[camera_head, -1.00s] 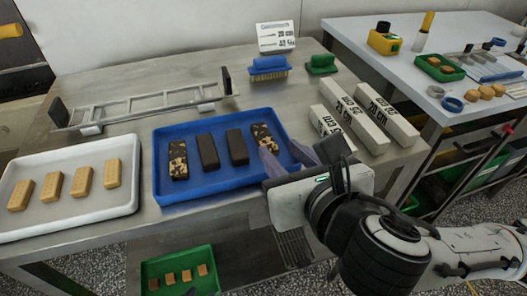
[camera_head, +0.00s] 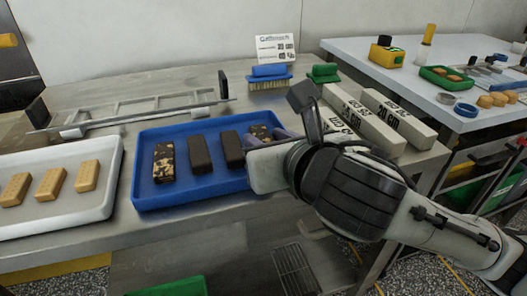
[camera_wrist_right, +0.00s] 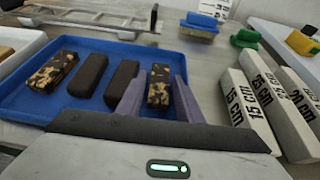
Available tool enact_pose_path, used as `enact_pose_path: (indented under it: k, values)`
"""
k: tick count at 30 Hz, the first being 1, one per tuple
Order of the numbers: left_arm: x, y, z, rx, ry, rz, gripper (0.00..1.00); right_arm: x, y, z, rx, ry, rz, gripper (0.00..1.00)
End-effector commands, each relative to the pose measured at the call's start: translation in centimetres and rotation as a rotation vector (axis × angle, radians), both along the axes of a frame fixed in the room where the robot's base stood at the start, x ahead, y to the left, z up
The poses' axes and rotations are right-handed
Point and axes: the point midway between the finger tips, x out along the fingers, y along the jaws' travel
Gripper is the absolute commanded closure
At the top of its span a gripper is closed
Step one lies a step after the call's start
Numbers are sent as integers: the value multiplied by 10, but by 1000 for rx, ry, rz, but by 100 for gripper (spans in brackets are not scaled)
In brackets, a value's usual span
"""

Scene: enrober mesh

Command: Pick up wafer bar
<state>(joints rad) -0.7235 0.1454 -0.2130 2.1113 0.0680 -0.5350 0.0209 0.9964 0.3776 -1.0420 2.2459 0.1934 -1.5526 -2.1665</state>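The blue tray (camera_head: 150,195) holds several bars in a row: a dark bar with pale speckles (camera_head: 164,162) at the left, two plain dark bars (camera_head: 200,154) (camera_head: 232,149), and a second speckled bar (camera_head: 259,131) at the right. My right gripper (camera_head: 268,138) is over the right end of the tray and hides part of that bar. In the right wrist view the two purple fingers (camera_wrist_right: 158,100) are apart, one on each side of the right speckled bar (camera_wrist_right: 159,86). Whether they touch it I cannot tell. My left gripper is not in view.
A white tray (camera_head: 70,212) with tan bars stands at the left. A mesh frame (camera_head: 140,111) lies behind the blue tray. White length blocks (camera_head: 400,122) lie right of my gripper, close to the wrist. Blue (camera_head: 270,73) and green (camera_head: 323,73) brushes stand behind.

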Motion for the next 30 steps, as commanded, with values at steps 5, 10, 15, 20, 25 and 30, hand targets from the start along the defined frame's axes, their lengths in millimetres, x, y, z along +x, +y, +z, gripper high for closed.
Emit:
enact_pose_path:
  k: [5,10,15,20,25,30]
  values:
    - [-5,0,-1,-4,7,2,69,2,1,0,-1,0,0,67]
    - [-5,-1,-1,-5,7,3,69,2,1,0,-1,0,0,82]
    - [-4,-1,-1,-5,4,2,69,2,1,0,-1,0,0,90]
    - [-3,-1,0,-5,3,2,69,2,1,1,-1,0,0,90]
    - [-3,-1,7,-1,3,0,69,2,1,21,1,-5,0,90]
    - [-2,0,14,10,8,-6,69,2,1,58,1,-6,0,90]
